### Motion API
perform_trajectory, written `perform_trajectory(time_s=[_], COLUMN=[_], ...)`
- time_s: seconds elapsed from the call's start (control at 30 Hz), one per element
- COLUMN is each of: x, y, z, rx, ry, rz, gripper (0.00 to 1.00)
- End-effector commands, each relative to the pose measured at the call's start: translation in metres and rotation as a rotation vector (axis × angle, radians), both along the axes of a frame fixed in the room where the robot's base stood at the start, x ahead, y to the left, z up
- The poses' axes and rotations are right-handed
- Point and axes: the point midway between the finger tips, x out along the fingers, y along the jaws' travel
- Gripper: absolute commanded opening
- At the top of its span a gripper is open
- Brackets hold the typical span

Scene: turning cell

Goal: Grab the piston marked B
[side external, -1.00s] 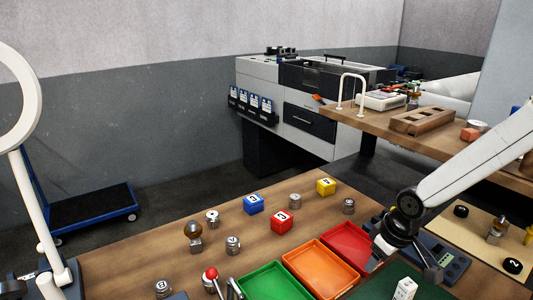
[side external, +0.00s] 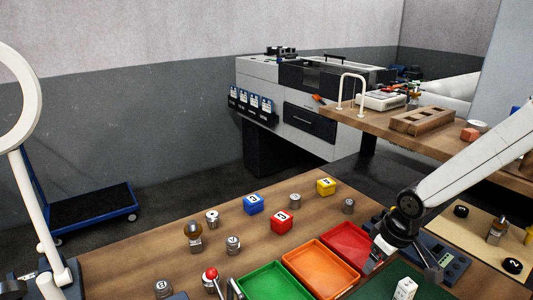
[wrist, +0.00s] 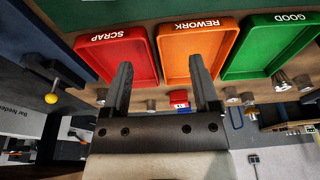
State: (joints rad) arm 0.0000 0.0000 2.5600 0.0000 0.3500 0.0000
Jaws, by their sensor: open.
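Several small metal cylinders stand on the wooden table. One (side external: 163,288) at the front left and one (side external: 233,244) near the middle carry dark marks on their tops; the letters are too small to read surely. Which one is piston B I cannot tell. My gripper (side external: 376,258) is over the right side of the trays, apart from all cylinders. In the wrist view my gripper (wrist: 160,66) is open and empty, above the scrap and rework trays.
Red (side external: 346,246), orange (side external: 320,268) and green (side external: 270,283) trays lie side by side. Blue (side external: 253,205), red (side external: 281,222) and yellow (side external: 326,187) cubes stand among the cylinders.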

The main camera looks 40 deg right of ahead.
Motion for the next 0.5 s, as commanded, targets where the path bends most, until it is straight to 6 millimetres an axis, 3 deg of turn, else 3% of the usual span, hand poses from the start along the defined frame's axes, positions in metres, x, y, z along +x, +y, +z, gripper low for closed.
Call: perform_trajectory(time_s=[0.5], x=[0.0007], y=[0.0], z=[0.0052], rx=[0.0], ry=[-0.003], rz=[0.0], gripper=[0.94])
